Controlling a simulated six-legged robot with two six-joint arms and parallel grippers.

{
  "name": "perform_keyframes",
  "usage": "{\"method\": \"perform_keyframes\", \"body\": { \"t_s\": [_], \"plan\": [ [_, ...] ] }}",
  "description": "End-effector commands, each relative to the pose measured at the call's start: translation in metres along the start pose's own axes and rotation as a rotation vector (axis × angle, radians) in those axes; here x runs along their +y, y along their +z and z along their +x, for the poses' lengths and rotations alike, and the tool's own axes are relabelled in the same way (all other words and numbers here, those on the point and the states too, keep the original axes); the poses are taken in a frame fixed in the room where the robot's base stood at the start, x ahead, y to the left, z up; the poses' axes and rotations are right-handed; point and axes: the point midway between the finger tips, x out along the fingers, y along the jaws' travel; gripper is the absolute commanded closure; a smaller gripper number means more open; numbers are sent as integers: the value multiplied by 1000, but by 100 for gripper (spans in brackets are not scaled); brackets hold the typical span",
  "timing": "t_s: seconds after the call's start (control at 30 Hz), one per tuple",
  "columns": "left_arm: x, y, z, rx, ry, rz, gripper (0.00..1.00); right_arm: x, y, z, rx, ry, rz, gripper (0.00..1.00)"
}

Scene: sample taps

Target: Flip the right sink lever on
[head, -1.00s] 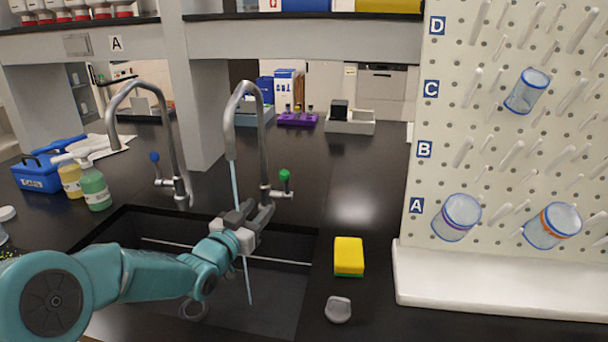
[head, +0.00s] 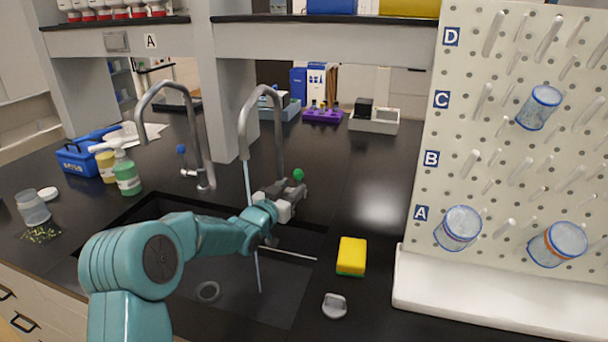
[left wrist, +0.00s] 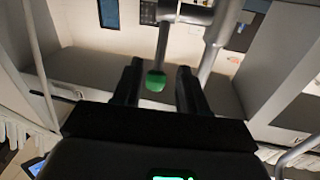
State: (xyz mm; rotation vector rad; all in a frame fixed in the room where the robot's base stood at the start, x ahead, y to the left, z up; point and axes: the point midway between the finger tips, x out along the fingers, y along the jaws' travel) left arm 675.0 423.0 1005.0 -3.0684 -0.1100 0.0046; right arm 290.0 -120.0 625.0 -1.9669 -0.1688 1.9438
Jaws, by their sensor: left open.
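The right sink tap (head: 279,130) is a tall grey gooseneck, and a pale blue stream of water (head: 250,190) falls from its spout into the dark sink (head: 230,300). Its lever ends in a green knob (head: 298,174). My left gripper (head: 296,190) is open at the lever, just below the knob in the head view. In the left wrist view the green knob (left wrist: 155,82) shows between the two spread dark fingers (left wrist: 160,88), nearer the left one; I cannot tell if they touch. The gripper partly hides the lever's stem. My right gripper is out of view.
The left tap (head: 197,140) with a blue knob (head: 181,149) stands to the left. A yellow and green sponge (head: 352,255) and a grey stopper (head: 335,305) lie right of the sink. A pegboard (head: 520,150) with jars stands at right.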

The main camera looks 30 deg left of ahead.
Motion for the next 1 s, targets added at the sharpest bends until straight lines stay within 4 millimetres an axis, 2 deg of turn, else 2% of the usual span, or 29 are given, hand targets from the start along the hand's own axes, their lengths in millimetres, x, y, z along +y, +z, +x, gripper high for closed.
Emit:
{"method": "perform_keyframes", "body": {
  "t_s": [0.1, 0.3, 0.5, 0.77, 0.87, 0.9, 1.0],
  "plan": [
    [2, -2, 26, 1, 2, 1, 58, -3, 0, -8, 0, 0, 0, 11],
    [3, -2, 55, 1, 2, 1, 58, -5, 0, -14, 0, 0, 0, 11],
    [5, 0, 66, 0, 2, 0, 58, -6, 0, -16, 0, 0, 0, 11],
    [5, 0, 67, 0, 1, 0, 58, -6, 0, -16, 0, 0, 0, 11],
    [5, 0, 67, 0, 1, 0, 87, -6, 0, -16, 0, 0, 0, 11],
    [5, 0, 67, 1, 1, 0, 100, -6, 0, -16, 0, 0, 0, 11],
    [5, -1, 67, 1, 1, 0, 100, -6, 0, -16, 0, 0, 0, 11]
  ]
}}
